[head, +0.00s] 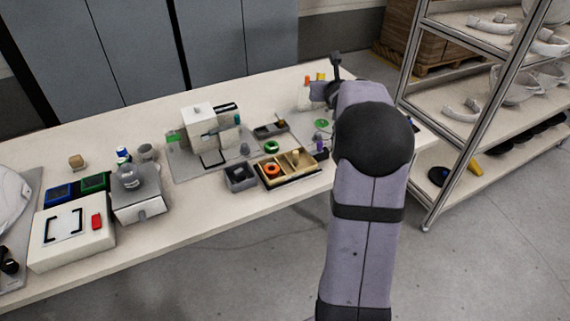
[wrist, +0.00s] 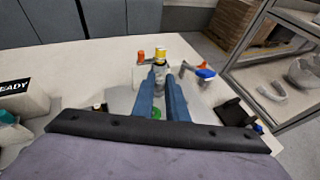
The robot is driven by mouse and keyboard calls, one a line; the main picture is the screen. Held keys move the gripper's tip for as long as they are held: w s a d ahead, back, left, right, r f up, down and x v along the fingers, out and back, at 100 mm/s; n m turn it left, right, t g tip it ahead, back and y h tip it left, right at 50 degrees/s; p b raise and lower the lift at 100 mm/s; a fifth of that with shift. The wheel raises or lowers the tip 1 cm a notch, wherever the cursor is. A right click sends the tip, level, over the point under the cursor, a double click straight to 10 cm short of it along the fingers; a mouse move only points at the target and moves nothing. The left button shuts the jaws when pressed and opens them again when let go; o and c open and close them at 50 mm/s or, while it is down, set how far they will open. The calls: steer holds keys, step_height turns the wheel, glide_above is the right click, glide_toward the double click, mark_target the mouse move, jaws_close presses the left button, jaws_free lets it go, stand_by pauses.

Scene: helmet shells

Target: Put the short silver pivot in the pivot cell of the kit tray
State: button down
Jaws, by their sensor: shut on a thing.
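My gripper (wrist: 161,84) shows in the wrist view as two blue fingers shut on a small grey, silvery piece (wrist: 160,72), which looks like the short silver pivot. Its lower part is hidden between the fingers. In the head view my arm hides most of the gripper and the held piece, at the right end of the table. A tan compartment tray with a dark edge (head: 290,183), which looks like the kit tray, sits at the table's front, left of my arm. An orange ring (head: 272,169) lies in its left part. I cannot tell which cell is the pivot cell.
A dark grey bin (head: 240,179) stands left of the tray, and a green ring (head: 271,146) lies behind it. A grey and white fixture (head: 200,130) stands further left. Orange-topped (wrist: 141,55) and yellow-topped (wrist: 160,52) items stand beyond my fingers. A metal shelf (head: 480,90) is on the right.

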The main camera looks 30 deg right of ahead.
steer(key=s+d+h, duration=0.1)
steer(key=s+d, duration=0.6)
steer(key=n+y+p, duration=0.2)
steer(key=n+y, duration=0.9)
steer(key=y, duration=0.3)
glide_above(295, 172)
step_height(295, 172, down, 3)
steer(key=shift+h, duration=0.3)
steer(key=shift+f, duration=5.2)
